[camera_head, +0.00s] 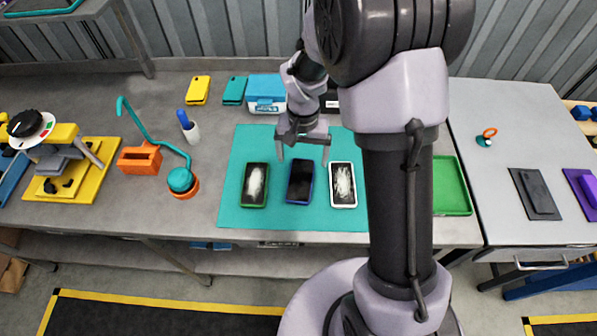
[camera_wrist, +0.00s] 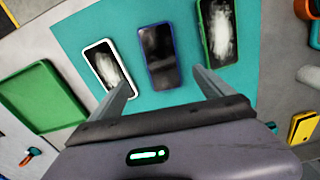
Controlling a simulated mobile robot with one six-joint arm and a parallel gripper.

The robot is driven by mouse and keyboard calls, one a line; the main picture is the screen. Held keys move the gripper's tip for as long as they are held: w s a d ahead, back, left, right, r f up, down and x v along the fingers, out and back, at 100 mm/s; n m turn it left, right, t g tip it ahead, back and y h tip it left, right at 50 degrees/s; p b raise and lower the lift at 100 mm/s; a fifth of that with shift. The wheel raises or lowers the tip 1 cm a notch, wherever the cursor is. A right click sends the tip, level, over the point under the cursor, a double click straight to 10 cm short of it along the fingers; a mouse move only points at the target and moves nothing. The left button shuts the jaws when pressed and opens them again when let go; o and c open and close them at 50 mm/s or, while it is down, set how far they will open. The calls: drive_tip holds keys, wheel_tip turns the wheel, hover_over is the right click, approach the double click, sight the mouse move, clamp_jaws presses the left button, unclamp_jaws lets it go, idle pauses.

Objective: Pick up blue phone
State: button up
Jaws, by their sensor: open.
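The blue phone (camera_head: 300,181) lies flat on a teal mat (camera_head: 268,146), between a green phone (camera_head: 254,184) on its left and a white phone (camera_head: 343,184) on its right. It has a dark screen and a blue rim. My gripper (camera_head: 303,157) is open and empty, just behind the blue phone and apart from it. In the wrist view the blue phone (camera_wrist: 159,57) shows beyond the gap between my open fingers (camera_wrist: 165,85), a little left of the middle. The white phone (camera_wrist: 109,68) and green phone (camera_wrist: 217,32) show on either side there.
A green tray (camera_head: 452,186) stands to the right of the mat, partly behind my arm. A blue box (camera_head: 266,88) and yellow and teal cases (camera_head: 234,90) lie behind. Bare table surrounds the mat's left side.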

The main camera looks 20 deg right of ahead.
sight(301, 179)
drive_tip(key=f+b, duration=0.1)
drive_tip(key=f, duration=0.5)
drive_tip(key=f+b, duration=0.1)
drive_tip(key=f, duration=0.2)
drive_tip(key=shift+a+f+b, duration=0.25)
drive_tip(key=shift+f+b, duration=0.1)
drive_tip(key=shift+f, duration=0.05)
drive_tip(key=shift+r, duration=0.1)
drive_tip(key=c, duration=1.7)
drive_tip(key=shift+r, duration=0.1)
